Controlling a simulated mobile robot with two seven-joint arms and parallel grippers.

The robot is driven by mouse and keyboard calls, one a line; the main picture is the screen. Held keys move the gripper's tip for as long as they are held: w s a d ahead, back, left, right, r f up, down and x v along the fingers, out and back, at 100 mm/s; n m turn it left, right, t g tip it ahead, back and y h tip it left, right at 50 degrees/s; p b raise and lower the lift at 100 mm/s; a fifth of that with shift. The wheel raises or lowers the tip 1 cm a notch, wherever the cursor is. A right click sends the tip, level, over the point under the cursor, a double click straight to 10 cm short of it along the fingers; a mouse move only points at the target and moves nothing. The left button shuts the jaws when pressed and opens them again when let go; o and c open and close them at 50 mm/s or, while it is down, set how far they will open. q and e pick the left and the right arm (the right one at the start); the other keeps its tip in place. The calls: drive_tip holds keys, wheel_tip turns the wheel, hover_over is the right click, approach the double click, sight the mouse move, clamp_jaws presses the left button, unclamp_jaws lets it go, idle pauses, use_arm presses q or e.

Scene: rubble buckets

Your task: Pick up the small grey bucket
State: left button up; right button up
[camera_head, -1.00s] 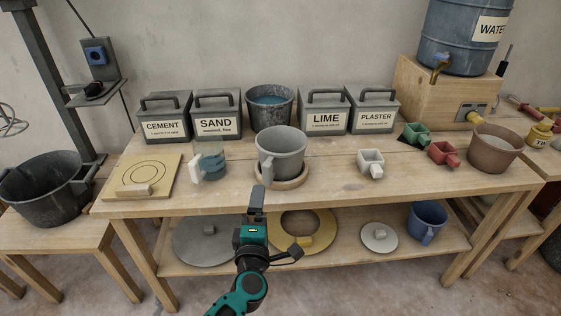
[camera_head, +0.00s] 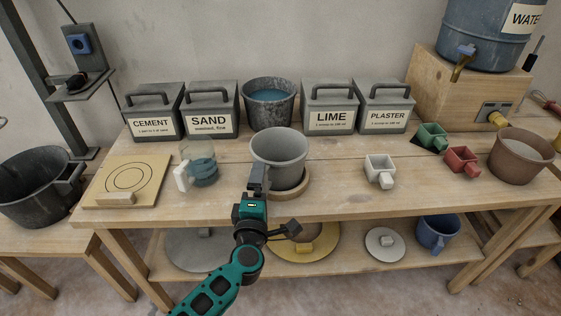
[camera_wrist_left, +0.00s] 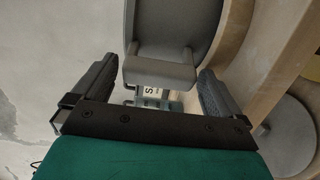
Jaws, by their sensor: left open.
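The small grey bucket (camera_head: 281,148) stands upright on a round wooden stand (camera_head: 298,190) at the middle of the workbench. Its handle is on the near left side, mostly hidden by my gripper in the head view. My left gripper (camera_head: 257,178) is at the handle, reaching in from below and in front. In the left wrist view the open left gripper (camera_wrist_left: 158,80) has one finger on each side of the grey handle (camera_wrist_left: 160,68), with gaps showing. The bucket wall (camera_wrist_left: 175,22) is just beyond. My right gripper is not in view.
A glass jug (camera_head: 200,165) with a white handle stands left of the bucket, a white scoop (camera_head: 380,171) right of it. Labelled bins (camera_head: 211,108) and a dark bucket (camera_head: 269,103) line the back. A lower shelf (camera_head: 350,262) lies under the bench edge.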

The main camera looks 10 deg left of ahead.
use_arm(q)
drive_tip(key=shift+w, duration=0.15)
drive_tip(key=shift+s+r, duration=0.1)
drive_tip(key=shift+s, duration=0.1)
drive_tip(key=shift+c, duration=0.9)
drive_tip(key=c, duration=1.1)
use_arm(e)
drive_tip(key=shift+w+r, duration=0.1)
use_arm(q)
drive_tip(key=shift+r, duration=0.1)
